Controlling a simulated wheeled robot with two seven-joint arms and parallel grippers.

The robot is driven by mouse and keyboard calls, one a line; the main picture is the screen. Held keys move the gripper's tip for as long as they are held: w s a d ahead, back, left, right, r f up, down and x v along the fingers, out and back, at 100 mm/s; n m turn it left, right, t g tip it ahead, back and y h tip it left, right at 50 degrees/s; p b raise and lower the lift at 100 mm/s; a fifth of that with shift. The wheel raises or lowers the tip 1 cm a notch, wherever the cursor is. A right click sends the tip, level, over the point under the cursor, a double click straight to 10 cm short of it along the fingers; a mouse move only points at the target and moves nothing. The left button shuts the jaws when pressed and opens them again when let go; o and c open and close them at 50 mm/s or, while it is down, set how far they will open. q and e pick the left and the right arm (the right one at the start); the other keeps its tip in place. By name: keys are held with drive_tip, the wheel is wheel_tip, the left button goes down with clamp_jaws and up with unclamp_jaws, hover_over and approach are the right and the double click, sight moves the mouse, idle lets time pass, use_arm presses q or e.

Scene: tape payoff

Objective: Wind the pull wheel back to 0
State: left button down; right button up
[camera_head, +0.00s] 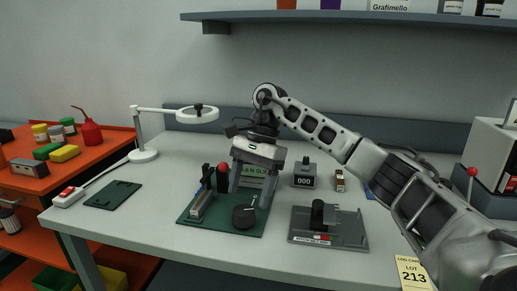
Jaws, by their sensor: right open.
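A dark round wheel (244,217), which looks like the pull wheel, sits at the front right of a green base plate (224,229) on the table. A small light-coloured pointer stands by its upper right edge; I cannot read any scale. My right gripper (249,199) points down over the plate, fingers apart, just behind and above the wheel. It appears empty, and I cannot tell whether it touches anything. A lettered green panel (252,171) shows between its fingers. My left gripper is out of view.
A grey counter block reading 000 (304,181) stands right of the gripper. A grey plate (329,236) with a black post lies at front right. A lamp (143,155) stands at back left.

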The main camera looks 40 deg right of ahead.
use_arm(q)
drive_tip(key=p, duration=0.1)
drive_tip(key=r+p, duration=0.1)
drive_tip(key=p, duration=0.1)
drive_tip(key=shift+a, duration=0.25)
use_arm(e)
drive_tip(key=v, duration=1.2)
